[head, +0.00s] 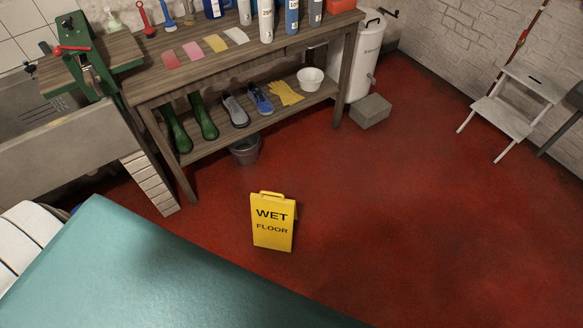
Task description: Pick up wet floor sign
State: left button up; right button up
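A yellow wet floor sign (273,237) stands upright on the red floor, near the middle of the head view. Black letters on its front read "WET FLOOR", and it has a handle loop at the top. It stands clear of the things around it. Neither of my grippers shows in the head view.
A teal surface (170,270) fills the lower left, its edge close to the sign. Behind stands a wooden workbench (185,85) with boots and shoes on its shelf and a bucket (245,150) beneath. A step stool (505,108) is at right. The floor (400,210) right of the sign is clear.

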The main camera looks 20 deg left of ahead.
aim_at(272, 217)
jog(key=u, duration=0.95)
jog(key=j+z, duration=0.2)
jog(key=j, duration=1.5)
jog(key=j+z, duration=0.2)
jog(key=j, duration=1.55)
